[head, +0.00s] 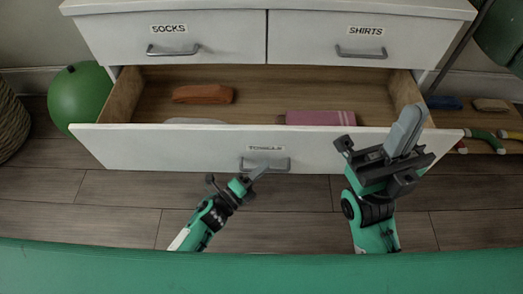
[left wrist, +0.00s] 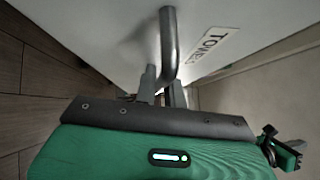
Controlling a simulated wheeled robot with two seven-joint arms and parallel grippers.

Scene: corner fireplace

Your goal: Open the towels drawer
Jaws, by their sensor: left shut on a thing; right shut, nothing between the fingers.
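The towels drawer (head: 210,149) is pulled well out from the white dresser, below the socks and shirts drawers. Its front carries a towels label (head: 266,148) and a grey bar handle (head: 281,164). My left gripper (head: 254,174) is shut on that handle near its left end. In the left wrist view the fingers (left wrist: 162,92) close around the handle bar (left wrist: 169,45). My right gripper (head: 402,135) is shut and empty, raised in front of the drawer's right end and hiding part of it.
The drawer holds an orange-brown folded item (head: 203,94), a pink one (head: 320,118) and a partly hidden pale one (head: 195,121). The socks drawer (head: 180,35) and shirts drawer (head: 340,28) are shut. A green ball (head: 80,98) lies left; a low shelf (head: 484,145) with items stands right.

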